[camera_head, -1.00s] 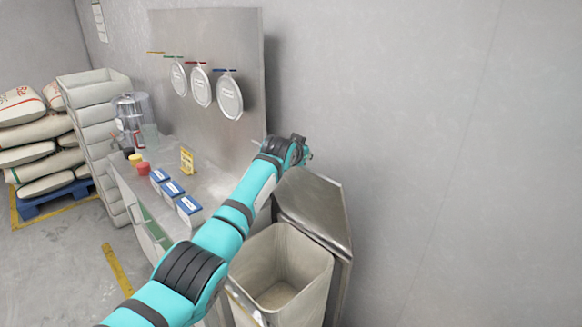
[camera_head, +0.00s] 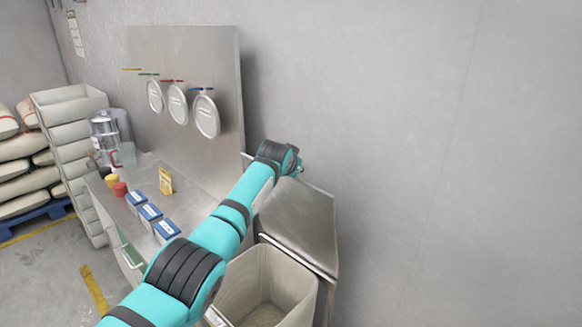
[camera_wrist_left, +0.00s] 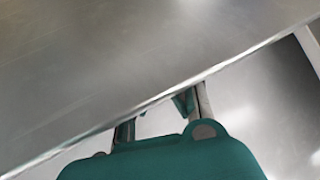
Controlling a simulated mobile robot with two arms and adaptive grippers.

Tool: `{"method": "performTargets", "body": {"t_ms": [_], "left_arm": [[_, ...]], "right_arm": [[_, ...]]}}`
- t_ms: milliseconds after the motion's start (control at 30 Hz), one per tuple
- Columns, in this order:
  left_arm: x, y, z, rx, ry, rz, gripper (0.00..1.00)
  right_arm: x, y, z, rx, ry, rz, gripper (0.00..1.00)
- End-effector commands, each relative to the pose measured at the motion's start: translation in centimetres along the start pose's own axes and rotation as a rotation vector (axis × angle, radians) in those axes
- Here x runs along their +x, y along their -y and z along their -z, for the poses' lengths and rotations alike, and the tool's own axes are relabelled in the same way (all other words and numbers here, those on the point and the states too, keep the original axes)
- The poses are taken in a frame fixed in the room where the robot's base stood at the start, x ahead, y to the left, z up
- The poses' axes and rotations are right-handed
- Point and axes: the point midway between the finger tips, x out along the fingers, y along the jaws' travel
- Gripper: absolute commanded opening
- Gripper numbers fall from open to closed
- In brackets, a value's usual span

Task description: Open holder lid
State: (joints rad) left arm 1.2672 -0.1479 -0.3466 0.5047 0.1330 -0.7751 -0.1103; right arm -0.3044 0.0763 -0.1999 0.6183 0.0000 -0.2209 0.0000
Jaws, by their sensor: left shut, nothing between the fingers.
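The holder lid (camera_head: 298,222) is a grey metal panel at the right end of the counter, sloping down toward the front against the wall. In the left wrist view, a metal sheet (camera_wrist_left: 110,65), seemingly this lid, fills the upper left, with its edge running diagonally. My left gripper (camera_wrist_left: 160,112) is shut and empty. Its fingers reach that edge and their tips seem hidden behind the sheet; contact cannot be told. In the head view my left arm crosses in front of the lid's left side, and the gripper itself cannot be made out. My right gripper is not in view.
An open beige bin (camera_head: 265,285) stands below the lid. The metal counter (camera_head: 190,180) holds blue boxes (camera_head: 150,216), a yellow card (camera_head: 166,181) and a clear grinder (camera_head: 108,135). Round discs (camera_head: 206,116) hang on the back panel. Stacked crates (camera_head: 75,140) and sacks stand left.

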Motion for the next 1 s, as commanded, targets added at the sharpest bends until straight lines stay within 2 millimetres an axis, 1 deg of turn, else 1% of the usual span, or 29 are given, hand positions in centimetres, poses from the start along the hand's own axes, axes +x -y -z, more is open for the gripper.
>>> {"method": "performTargets", "body": {"t_ms": [33, 433, 633, 700, 767, 867, 1000], "left_arm": [[0.6, -1.7, -1.4, -0.008, 0.028, -0.026, 0.01], [0.6, -1.6, -1.4, -0.005, 0.028, -0.026, 0.54], [0.6, -1.6, -1.4, -0.004, 0.028, -0.025, 0.55], [0.6, -1.6, -1.4, -0.004, 0.028, -0.025, 0.55], [0.5, -1.6, -1.4, -0.004, 0.028, -0.025, 0.55], [0.3, -1.6, -1.4, -0.003, 0.026, -0.025, 0.55], [-0.7, -1.5, -1.2, -0.003, 0.022, -0.025, 0.55]], "right_arm": [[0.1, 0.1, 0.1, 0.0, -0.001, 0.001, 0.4], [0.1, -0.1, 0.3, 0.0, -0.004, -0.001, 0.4], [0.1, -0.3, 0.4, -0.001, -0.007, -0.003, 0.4], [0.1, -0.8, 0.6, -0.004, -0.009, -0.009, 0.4], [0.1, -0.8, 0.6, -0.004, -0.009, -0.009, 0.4], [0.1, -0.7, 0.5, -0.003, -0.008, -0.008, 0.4], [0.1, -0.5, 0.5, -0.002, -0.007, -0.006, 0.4]]}}
